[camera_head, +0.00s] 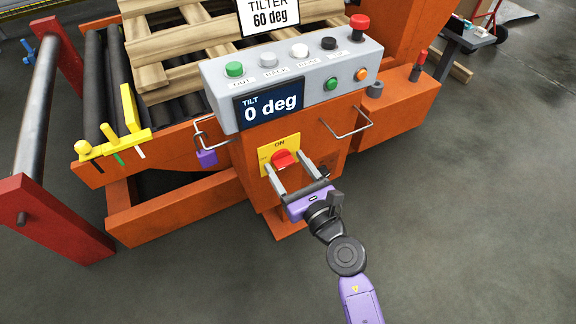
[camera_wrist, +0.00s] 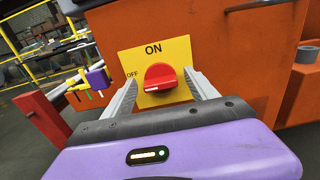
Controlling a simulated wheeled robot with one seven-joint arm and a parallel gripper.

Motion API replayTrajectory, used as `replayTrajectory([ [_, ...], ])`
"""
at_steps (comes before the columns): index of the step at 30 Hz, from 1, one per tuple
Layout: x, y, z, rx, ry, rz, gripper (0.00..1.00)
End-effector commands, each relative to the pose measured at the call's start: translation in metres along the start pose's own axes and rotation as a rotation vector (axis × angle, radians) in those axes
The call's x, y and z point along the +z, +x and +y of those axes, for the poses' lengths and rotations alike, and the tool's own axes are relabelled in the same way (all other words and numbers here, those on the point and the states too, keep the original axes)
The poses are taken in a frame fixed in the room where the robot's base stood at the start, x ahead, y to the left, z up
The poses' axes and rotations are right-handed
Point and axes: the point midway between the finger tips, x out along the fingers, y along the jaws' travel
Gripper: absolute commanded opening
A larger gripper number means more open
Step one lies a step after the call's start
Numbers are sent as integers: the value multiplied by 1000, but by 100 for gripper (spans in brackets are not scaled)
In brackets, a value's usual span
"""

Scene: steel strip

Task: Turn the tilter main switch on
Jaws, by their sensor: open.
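The tilter main switch is a red rotary knob (camera_head: 285,159) on a yellow plate (camera_head: 268,152) marked ON at the top and OFF at the left. In the wrist view, the red knob (camera_wrist: 160,78) has a white pointer line aimed left and slightly down, nearer OFF than ON. My gripper (camera_head: 294,178) is open, with its two fingers on either side of the knob. In the wrist view my gripper's fingers (camera_wrist: 163,95) also flank it, and a gap shows between each finger and the knob. Whether the fingertips reach the plate cannot be told.
A grey control box (camera_head: 300,75) with coloured buttons and a display reading 0 deg (camera_head: 268,106) sits above the switch. Wire handles (camera_head: 350,124) stick out on both sides of the orange post. A purple padlock (camera_head: 206,157) hangs at left.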

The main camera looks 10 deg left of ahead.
Motion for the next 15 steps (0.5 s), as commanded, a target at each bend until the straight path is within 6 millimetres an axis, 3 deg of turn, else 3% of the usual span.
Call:
replayTrajectory([
  [2, 0, 0, 0, 0, 0, 0, 61],
  [10, 0, 0, 0, 0, 1, 0, 8],
  [15, 0, 0, 0, 0, 7, 0, 5],
])
